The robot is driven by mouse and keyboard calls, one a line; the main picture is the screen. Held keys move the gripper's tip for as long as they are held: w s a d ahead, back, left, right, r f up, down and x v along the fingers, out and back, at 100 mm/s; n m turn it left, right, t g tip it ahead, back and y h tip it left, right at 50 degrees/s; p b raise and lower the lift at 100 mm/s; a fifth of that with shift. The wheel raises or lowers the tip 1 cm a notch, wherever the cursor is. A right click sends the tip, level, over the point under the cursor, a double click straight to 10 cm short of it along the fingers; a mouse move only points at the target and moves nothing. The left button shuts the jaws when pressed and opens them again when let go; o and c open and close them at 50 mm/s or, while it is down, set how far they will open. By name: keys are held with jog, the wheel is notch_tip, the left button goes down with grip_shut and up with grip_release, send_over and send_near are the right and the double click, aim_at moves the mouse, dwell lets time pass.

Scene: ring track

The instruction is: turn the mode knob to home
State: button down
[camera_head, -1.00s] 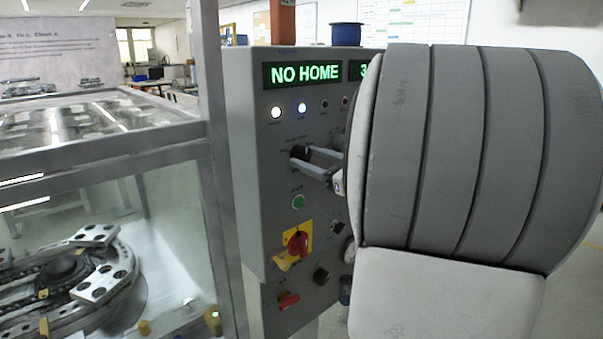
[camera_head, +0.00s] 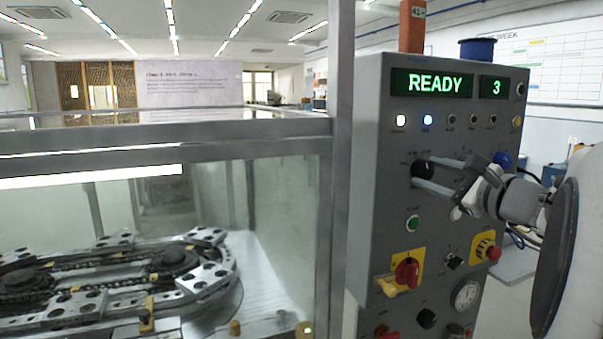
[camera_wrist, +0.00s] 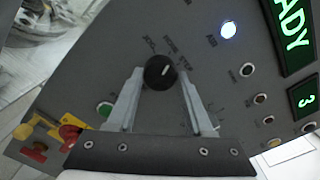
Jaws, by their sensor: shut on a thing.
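The mode knob (camera_head: 421,173) is a round black knob on the front of the grey control panel (camera_head: 388,125). In the wrist view the black knob (camera_wrist: 159,73) shows a short white mark, with small printed labels around its upper side. The mark points up and right, roughly toward the middle label, which looks like HOME. My gripper (camera_head: 429,172) reaches in from the right with its two pale fingers. In the wrist view my gripper (camera_wrist: 160,78) has a fingertip on each side of the knob and is shut on it. The display (camera_head: 434,84) reads READY, with a 3 beside it.
Below the knob are a green button (camera_head: 413,224), a red switch on a yellow plate (camera_head: 407,270) and a red-and-yellow knob (camera_head: 486,250). A metal-framed clear enclosure (camera_head: 333,200) with the ring track (camera_head: 110,275) stands at the left.

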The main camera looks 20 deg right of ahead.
jog(key=shift+c, duration=1.5)
grip_release()
jog(key=shift+s, duration=0.2)
